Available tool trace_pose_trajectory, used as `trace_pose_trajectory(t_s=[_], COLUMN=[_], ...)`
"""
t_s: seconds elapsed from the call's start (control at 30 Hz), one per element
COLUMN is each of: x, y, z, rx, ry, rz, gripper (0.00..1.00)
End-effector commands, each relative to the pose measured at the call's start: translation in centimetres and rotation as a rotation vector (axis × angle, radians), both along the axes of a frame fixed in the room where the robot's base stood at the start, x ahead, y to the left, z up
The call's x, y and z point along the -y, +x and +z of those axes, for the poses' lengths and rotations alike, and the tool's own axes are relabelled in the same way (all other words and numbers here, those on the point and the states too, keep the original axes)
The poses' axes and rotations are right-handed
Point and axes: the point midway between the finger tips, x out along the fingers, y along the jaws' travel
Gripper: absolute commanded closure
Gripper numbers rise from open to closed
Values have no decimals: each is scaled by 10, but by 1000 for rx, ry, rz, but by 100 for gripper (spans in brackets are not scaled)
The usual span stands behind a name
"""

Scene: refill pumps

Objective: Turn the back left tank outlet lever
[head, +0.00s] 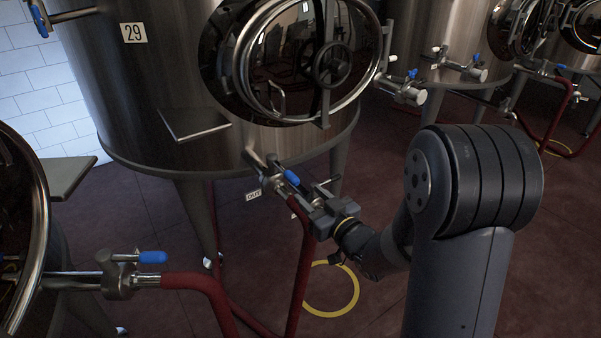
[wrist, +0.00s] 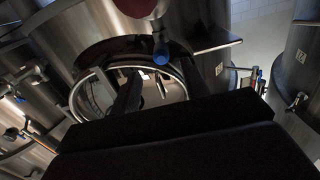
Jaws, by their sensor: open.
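Tank 29 (head: 160,90) is a large steel tank with a round glass door, at the upper left of the head view. Its outlet carries a blue-handled lever (head: 292,177), with an OUT tag (head: 253,195) beside it and a red hose (head: 303,265) hanging below. My gripper (head: 313,203) is open, just right of and below the lever, close to it. I cannot tell whether they touch. In the wrist view the blue lever tip (wrist: 161,52) shows near the top centre, beside dark gripper parts; the lower middle is blocked by a dark body.
Another tank's outlet with a blue lever (head: 152,257) and red hose stands at the front left. More tanks with valves (head: 455,62) stand at the back right. A small shelf (head: 195,124) juts from tank 29. A yellow ring (head: 331,312) marks the dark red floor.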

Motion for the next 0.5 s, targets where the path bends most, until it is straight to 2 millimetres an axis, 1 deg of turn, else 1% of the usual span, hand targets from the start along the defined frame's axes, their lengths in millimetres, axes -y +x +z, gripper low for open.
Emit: trace_pose_trajectory(t_s=[0.17, 0.5], x=[-11, -45], y=[13, 64], z=[0, 0], rx=[7, 5], ry=[4, 3], rz=[8, 6], gripper=[57, 57])
